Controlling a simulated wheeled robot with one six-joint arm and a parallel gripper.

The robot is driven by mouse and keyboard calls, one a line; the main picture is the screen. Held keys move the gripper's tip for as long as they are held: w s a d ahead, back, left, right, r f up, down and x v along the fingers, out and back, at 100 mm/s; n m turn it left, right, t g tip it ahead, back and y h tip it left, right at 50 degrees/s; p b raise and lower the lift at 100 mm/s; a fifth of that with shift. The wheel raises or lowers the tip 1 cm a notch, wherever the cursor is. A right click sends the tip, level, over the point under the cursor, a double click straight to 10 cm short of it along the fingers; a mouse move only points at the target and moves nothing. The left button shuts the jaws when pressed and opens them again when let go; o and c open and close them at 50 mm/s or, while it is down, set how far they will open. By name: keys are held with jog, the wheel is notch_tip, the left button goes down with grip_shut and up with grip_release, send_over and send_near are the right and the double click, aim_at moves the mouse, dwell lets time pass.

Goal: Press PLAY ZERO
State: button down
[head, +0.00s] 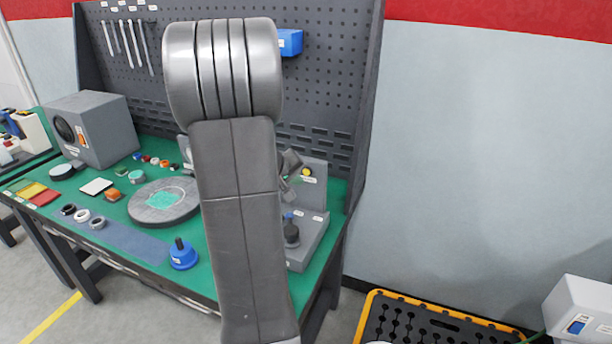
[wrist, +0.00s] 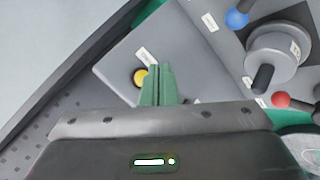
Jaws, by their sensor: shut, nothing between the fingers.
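A yellow button (wrist: 140,77) sits on a grey panel (wrist: 115,68) in the wrist view, with a small white label beside it that I cannot read. The same yellow button (head: 307,171) shows in the head view on the upright back of a grey device (head: 318,190) at the right end of the bench. My gripper (wrist: 157,70) has green fingers, shut together and empty. The fingertips appear just right of the yellow button and partly cover its edge. I cannot tell whether they touch it. In the head view my arm hides most of the gripper.
A blue knob (wrist: 237,18), a red knob (wrist: 281,99) and a grey round fixture (wrist: 275,48) with a black handle are right of the fingers. The pegboard (head: 330,90) stands behind the bench. A blue-based part (head: 183,256) and a round plate (head: 150,214) lie further left.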

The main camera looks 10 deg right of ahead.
jog(key=s+a, duration=0.1)
jog(key=s+a+b, duration=0.1)
jog(key=s, duration=0.1)
jog(key=shift+w, duration=0.1)
dwell(0.7)
jog(key=p, duration=0.1)
jog(key=w+d+p, duration=0.1)
jog(key=shift+r+p, duration=0.2)
jog(key=shift+p, duration=0.1)
jog(key=shift+s+a+p, duration=0.1)
jog(key=shift+a+p, duration=0.05)
jog(key=shift+p, duration=0.7)
